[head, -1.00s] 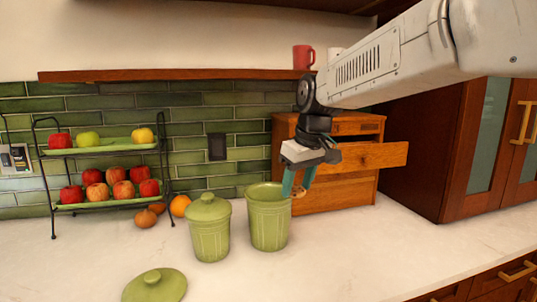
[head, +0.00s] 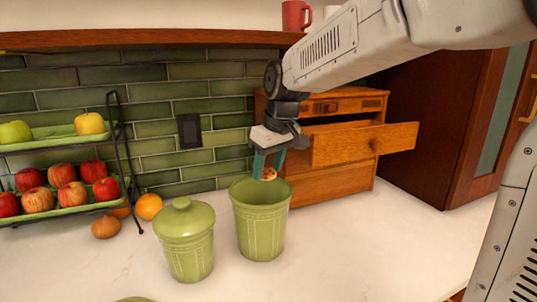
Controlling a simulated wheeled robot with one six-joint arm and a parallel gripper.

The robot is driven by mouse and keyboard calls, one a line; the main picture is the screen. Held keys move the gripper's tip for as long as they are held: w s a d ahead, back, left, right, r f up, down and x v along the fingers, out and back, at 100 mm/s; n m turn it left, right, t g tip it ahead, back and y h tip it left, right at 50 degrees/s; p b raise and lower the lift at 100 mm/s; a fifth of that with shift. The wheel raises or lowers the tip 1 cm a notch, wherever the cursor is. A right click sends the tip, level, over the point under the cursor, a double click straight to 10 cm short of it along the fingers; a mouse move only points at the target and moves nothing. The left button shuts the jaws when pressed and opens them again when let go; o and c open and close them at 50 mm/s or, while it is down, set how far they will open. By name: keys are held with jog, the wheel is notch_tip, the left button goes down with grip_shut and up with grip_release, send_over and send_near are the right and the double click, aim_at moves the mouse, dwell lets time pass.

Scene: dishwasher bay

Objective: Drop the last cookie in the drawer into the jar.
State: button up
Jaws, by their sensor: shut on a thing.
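My gripper (head: 267,165) points down over the open green jar (head: 262,228), near its back rim. It is shut on a cookie (head: 269,174), a small tan disc with dark spots held between the teal fingertips. The cookie is at about the height of the jar's rim; whether it is inside the mouth or just above it is hard to tell. The wooden drawer (head: 362,143) is pulled out of the small chest behind and to the right; its inside is hidden from this view.
A lidded green jar (head: 187,240) stands close to the left of the open jar. A loose green lid (head: 136,299) shows at the bottom edge. A fruit rack (head: 127,160), an orange (head: 149,206) and an onion (head: 105,227) are at left. The counter's front right is clear.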

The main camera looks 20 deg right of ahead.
jog(key=shift+f, duration=1.25)
jog(key=o, duration=0.7)
jog(key=v, duration=0.8)
